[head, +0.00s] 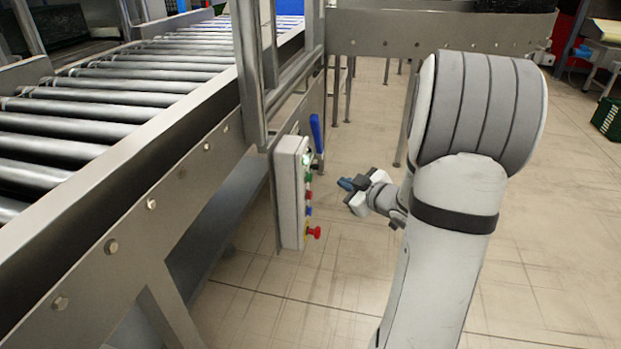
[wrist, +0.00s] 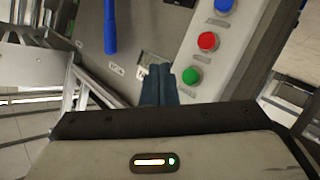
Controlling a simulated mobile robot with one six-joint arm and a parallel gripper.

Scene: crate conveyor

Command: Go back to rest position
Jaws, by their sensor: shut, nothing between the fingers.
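My gripper (head: 346,184) is shut and empty in the head view, to the right of the control box (head: 290,192) and apart from it. In the wrist view my gripper's fingertips (wrist: 157,72) are together in front of the panel. The box carries a green button (wrist: 191,76), a red button (wrist: 208,41) and a blue button (wrist: 224,6). A red emergency knob (head: 314,232) sticks out at the bottom of the box in the head view. A blue lever (head: 317,133) stands upright beside the box; it also shows in the wrist view (wrist: 110,28).
A roller conveyor (head: 110,104) with a metal side rail runs along the left. A metal post (head: 247,75) rises by the box. Another conveyor (head: 440,33) crosses the back. A green crate (head: 607,118) is at the far right. The tiled floor (head: 545,240) is open on the right.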

